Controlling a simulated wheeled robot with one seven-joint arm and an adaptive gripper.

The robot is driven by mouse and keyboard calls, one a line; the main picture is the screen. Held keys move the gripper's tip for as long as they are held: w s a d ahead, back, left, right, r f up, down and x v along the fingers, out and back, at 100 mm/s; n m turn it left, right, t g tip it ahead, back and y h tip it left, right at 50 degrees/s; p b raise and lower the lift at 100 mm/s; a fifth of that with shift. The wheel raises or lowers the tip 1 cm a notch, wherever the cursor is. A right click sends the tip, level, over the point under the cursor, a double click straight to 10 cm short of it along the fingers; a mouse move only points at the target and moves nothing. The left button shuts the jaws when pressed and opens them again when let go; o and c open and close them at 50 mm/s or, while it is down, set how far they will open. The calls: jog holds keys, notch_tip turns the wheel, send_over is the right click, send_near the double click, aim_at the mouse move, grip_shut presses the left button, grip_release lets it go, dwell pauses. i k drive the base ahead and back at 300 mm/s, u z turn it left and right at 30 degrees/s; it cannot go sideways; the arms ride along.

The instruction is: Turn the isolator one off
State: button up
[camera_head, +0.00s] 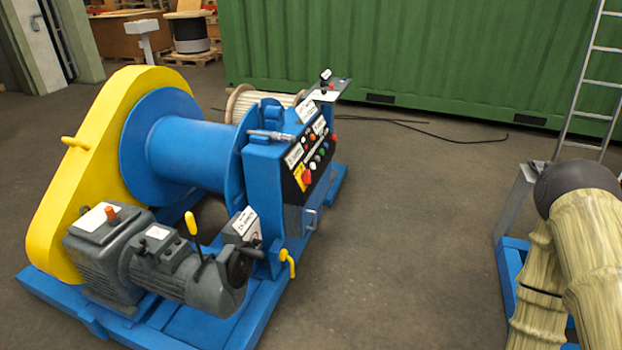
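A blue winch with a yellow chain guard (75,175) stands at the left on a blue base frame. Its control box has a dark panel (318,190) on the side, with several coloured buttons and white labels. A red rotary switch on a yellow plate (302,177) sits at the panel's lower near corner. It looks like an isolator, but I cannot read its label or tell its position. A yellow handle (288,262) sits low on the near side of the frame. My sleeved arm shows at the right edge, well apart from the panel; my gripper is not in view.
A grey motor (150,260) with a yellow lever (191,224) stands at the winch's near side. A green container (420,60) closes off the back. A ladder (592,85) stands at the right. The floor (400,240) right of the winch is clear.

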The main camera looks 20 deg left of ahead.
aim_at(306, 177)
jog(key=u, duration=0.7)
jog(key=i, duration=0.85)
jog(key=u, duration=0.45)
